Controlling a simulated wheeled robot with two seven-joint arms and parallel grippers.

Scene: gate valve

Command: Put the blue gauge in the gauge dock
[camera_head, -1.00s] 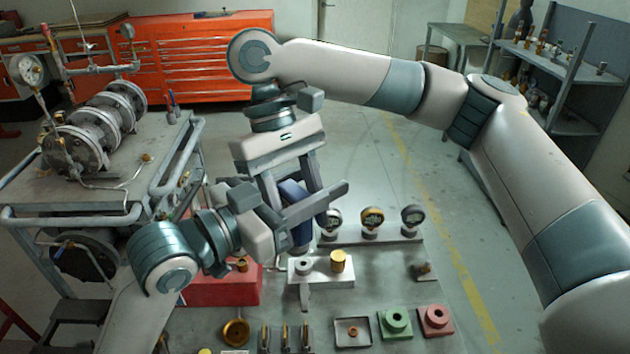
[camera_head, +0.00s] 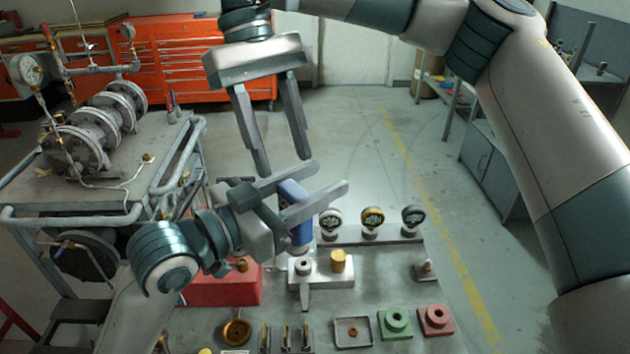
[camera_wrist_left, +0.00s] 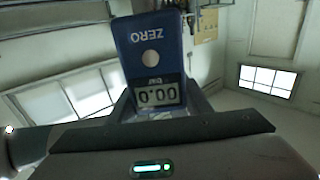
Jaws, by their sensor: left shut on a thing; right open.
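The blue gauge (camera_head: 295,205) is held between the fingers of my left gripper (camera_head: 329,178), above the bench. In the left wrist view the blue gauge (camera_wrist_left: 150,65) fills the upper middle, with its ZERO label and 00.0 display upside down. My right gripper (camera_head: 283,165) is open and empty, pointing down just above and left of the left gripper's fingers. No dock is labelled; a pale block (camera_head: 337,280) with a round grey fitting (camera_head: 303,267) and a brass cylinder (camera_head: 338,261) sits below the gauge. I cannot tell whether it is the gauge dock.
Several round gauges stand on a rack (camera_head: 390,236) behind the block. A red box (camera_head: 220,290), brass dish (camera_head: 236,332), shallow tray (camera_head: 353,332), green block (camera_head: 395,322) and red block (camera_head: 436,320) are on the bench. A pipe cart (camera_head: 100,190) stands at left.

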